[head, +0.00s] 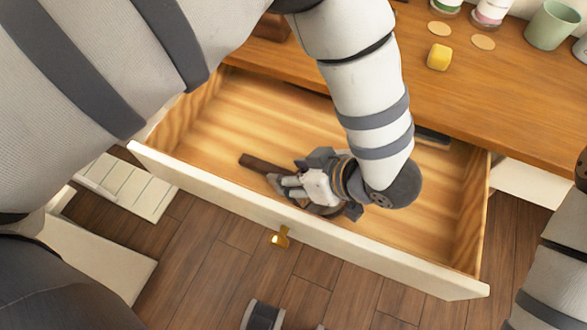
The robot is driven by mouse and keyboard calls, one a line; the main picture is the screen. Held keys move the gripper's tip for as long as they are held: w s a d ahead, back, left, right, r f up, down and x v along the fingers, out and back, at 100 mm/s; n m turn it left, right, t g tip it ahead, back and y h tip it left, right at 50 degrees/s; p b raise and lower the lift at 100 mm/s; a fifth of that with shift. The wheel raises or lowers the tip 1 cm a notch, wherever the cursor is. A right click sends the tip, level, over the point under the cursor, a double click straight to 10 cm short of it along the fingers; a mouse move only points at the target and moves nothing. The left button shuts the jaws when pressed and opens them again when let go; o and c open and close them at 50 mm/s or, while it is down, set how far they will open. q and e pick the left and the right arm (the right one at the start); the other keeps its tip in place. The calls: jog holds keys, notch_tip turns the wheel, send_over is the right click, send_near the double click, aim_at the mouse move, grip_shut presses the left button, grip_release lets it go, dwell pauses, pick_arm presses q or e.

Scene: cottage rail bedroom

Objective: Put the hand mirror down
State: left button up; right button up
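The hand mirror (264,164) is in the open drawer, its dark brown handle pointing to the left. The rest of it is mostly hidden under my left gripper; a brown edge shows below the gripper. My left gripper (283,187) reaches down into the drawer from above, its fingers at the mirror near the front wall. The view does not show clearly whether the fingers are closed on the mirror or whether it rests on the drawer floor.
The drawer (385,247) is pulled out, with a brass knob (280,237) in front. Its floor is bare to the left; a dark item (432,136) lies at the back right. On the wooden top are a yellow block (439,57), two round discs and a green cup (552,25).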

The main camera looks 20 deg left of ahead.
pick_arm(q)
jog(key=shift+r, duration=0.35)
jog(key=p+v, duration=0.3)
jog(key=v, duration=0.8)
jog(key=shift+d+r, duration=0.2)
jog(key=shift+d, duration=0.05)
pick_arm(e)
jog(key=shift+t, duration=0.7)
jog(key=w+r, duration=0.3)
jog(key=shift+w+r, duration=0.35)
jog(key=shift+r, duration=0.05)
pick_arm(q)
jog(key=shift+s, duration=0.1)
